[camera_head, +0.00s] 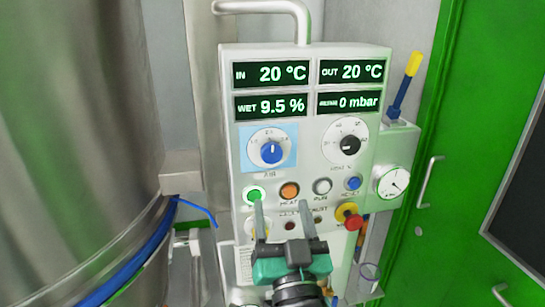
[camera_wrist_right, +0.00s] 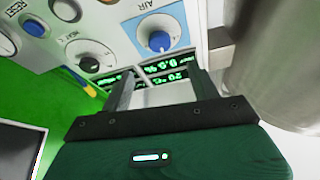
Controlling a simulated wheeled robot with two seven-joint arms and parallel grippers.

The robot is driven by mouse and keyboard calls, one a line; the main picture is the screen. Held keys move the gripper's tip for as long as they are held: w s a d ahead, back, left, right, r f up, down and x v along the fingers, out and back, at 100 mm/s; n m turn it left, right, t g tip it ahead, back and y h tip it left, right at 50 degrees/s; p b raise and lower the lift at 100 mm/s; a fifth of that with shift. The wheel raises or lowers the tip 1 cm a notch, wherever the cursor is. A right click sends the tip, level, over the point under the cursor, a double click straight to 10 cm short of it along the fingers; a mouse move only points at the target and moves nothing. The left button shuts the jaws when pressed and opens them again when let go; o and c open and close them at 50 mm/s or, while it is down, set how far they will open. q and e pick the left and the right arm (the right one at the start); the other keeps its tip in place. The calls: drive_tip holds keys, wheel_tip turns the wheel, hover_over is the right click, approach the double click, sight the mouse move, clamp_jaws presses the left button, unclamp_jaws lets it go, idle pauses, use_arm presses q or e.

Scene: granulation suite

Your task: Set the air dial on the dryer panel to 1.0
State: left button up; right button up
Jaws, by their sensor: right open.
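The air dial (camera_head: 271,152) is a blue knob on a white round scale, set in a light blue square on the dryer panel (camera_head: 237,190). Its white mark points roughly up; the small scale figures are too blurred to read surely. The dial also shows at the top of the right wrist view (camera_wrist_right: 159,41). My right gripper (camera_head: 283,209) is open, with its two fingers apart and nothing between them. In the head view it lies below the dial, in front of the lower panel, apart from the knob. My left gripper is out of view.
A second dial with a black knob (camera_head: 350,145) is right of the air dial. A row of buttons, including a lit green one (camera_head: 254,195), sits below. A red stop knob (camera_head: 353,222) and gauge (camera_head: 393,182) are at right. A large steel vessel (camera_head: 80,120) stands left.

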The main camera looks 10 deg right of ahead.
sight(273, 156)
drive_tip(key=p+x, duration=0.4)
drive_tip(key=x, duration=0.7)
drive_tip(key=shift+w+r, duration=0.2)
drive_tip(key=shift+w, duration=0.45)
drive_tip(key=shift+c, duration=0.4)
drive_tip(key=c, duration=0.9)
drive_tip(key=shift+d+p, duration=0.1)
drive_tip(key=shift+p, duration=0.2)
